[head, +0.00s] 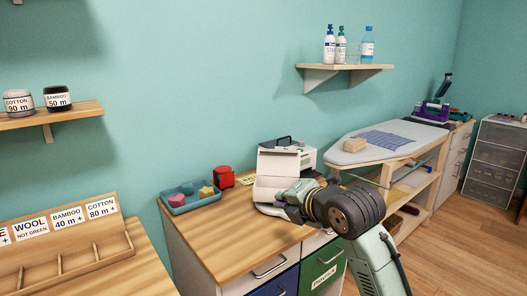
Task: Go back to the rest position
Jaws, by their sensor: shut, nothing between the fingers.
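My arm reaches up from the lower right. Its end, my gripper (283,201), points left over the wooden cabinet top (232,244). It is in front of the white sewing machine (277,172) and hides part of it. The fingers look small and dark; they are shut with nothing in them. I cannot tell how far the gripper is above the top.
A blue tray (178,210) with small coloured pieces and a red object (224,177) stand left of the machine. A sorting rack (70,262) is at lower left. An ironing board (385,145) stands behind at right. Wooden floor (455,245) is clear at right.

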